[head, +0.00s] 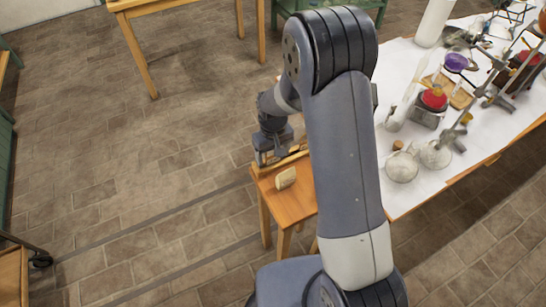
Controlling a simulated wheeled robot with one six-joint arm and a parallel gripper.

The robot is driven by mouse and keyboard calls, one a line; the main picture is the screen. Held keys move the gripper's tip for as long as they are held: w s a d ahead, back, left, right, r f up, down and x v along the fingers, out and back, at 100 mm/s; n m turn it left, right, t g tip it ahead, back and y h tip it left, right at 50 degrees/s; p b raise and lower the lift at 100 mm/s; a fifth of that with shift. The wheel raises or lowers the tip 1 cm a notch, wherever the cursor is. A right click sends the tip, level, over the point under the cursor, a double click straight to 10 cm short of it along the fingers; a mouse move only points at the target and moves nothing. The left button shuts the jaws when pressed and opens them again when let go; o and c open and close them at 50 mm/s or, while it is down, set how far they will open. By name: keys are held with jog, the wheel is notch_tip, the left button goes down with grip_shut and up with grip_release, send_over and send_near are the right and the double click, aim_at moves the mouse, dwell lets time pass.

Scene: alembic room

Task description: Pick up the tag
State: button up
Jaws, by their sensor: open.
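A small pale, cream-coloured piece (286,178), which looks like the tag, lies on a small wooden table (292,206). My gripper (264,164) is at the table's far left corner, to the left of and slightly beyond the pale piece, and apart from it in the picture. The gripper's fingers are small and dark here, and I see nothing held between them. My arm hides the right part of the small table.
A long table (408,192) with a white top stands at the right, crowded with glass flasks (402,168), stands and a red-topped device (434,98). Another wooden table (160,5) is at the back left. The brick floor (130,170) at the left is clear.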

jog(key=shift+c, duration=0.3)
jog(key=c, duration=1)
